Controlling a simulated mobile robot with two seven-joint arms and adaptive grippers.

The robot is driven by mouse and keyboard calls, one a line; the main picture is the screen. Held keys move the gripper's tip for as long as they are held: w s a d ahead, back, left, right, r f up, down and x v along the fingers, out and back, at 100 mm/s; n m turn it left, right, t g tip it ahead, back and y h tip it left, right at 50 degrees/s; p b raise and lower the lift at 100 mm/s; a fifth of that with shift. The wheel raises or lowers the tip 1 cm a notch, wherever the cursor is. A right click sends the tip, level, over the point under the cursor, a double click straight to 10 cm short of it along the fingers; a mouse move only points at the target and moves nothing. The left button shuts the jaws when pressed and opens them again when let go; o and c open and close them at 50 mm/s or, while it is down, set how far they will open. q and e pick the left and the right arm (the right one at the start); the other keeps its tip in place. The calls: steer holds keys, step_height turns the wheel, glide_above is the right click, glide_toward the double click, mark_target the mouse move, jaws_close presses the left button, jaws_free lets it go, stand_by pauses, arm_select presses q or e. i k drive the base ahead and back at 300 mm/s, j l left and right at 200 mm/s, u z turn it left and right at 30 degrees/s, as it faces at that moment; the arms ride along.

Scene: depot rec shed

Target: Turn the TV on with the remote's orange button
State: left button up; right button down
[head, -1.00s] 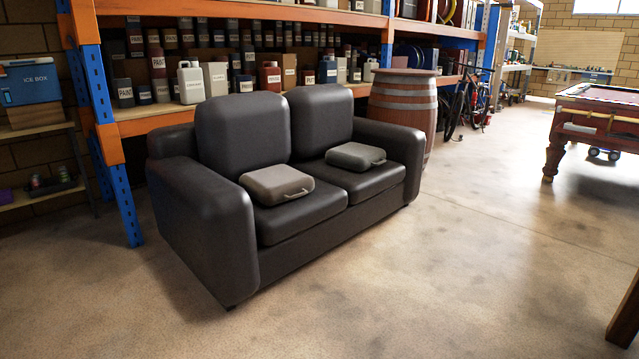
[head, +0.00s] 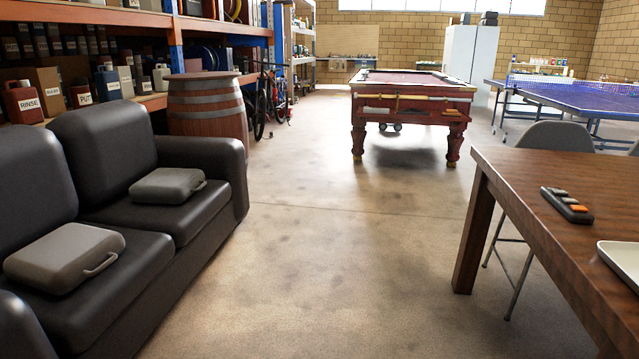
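A dark remote (head: 567,205) with grey buttons and an orange button (head: 578,208) lies on the wooden table (head: 510,172) at the right, near its left edge. No TV shows in the head view. Neither of my grippers is in view.
A black sofa (head: 160,238) with two grey cases stands at the left, a barrel (head: 205,112) beyond it. A pool table (head: 412,92), a ping-pong table (head: 575,97) and grey chairs (head: 553,137) stand farther off. A pale tray (head: 622,262) is on the wooden table. The floor between sofa and table is clear.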

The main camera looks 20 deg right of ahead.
mark_target(576, 209)
steer(key=i+j+z, duration=0.2)
steer(key=z, duration=0.15)
steer(key=i+j+z, duration=0.25)
steer(key=z, duration=0.15)
steer(key=i+j+z, duration=0.15)
steer(key=j+z, duration=0.2)
steer(key=i+j+z, duration=0.15)
steer(key=j, duration=0.15)
steer(key=i+j+z, duration=0.2)
steer(key=j+z, duration=0.15)
steer(key=j, duration=0.25)
